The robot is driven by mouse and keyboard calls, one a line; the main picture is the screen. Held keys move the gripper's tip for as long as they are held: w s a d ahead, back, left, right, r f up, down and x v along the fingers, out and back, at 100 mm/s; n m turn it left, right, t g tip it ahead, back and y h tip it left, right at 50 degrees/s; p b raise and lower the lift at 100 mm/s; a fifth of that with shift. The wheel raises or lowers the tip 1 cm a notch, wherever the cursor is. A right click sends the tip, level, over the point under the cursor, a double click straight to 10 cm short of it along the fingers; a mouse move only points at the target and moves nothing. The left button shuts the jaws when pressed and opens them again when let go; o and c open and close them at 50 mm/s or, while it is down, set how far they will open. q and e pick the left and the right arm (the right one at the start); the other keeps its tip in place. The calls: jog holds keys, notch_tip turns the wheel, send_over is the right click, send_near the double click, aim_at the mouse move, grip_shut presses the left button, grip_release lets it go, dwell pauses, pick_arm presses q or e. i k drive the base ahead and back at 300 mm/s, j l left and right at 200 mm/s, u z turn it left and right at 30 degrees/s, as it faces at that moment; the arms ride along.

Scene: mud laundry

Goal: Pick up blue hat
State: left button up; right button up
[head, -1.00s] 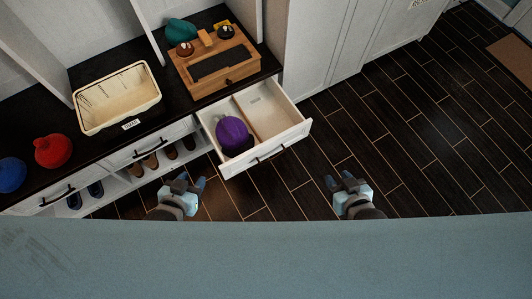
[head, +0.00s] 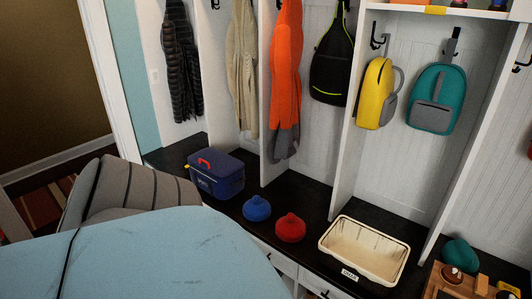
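The blue hat (head: 257,208) is a small rounded knit hat with a pointed top. It sits on the black bench top (head: 314,218), between a blue cooler box on its left and a red hat (head: 290,227) on its right. Neither of my grippers shows in the head view now, so the hat stands apart from anything of mine that is visible.
The blue cooler box (head: 216,174) has a red handle. A cream basket (head: 363,249) stands right of the red hat. A teal hat (head: 460,254) and a wooden organizer (head: 455,285) are at the lower right. Coats and bags hang above. White dividers split the bench.

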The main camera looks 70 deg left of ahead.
aim_at(257, 208)
jog(key=u, duration=2.2)
jog(key=i+j+z, duration=0.35)
jog(key=i, duration=0.4)
jog(key=i+j+z, duration=0.3)
jog(key=i, duration=0.4)
jog(key=i+j+z, duration=0.35)
jog(key=i+j, duration=0.3)
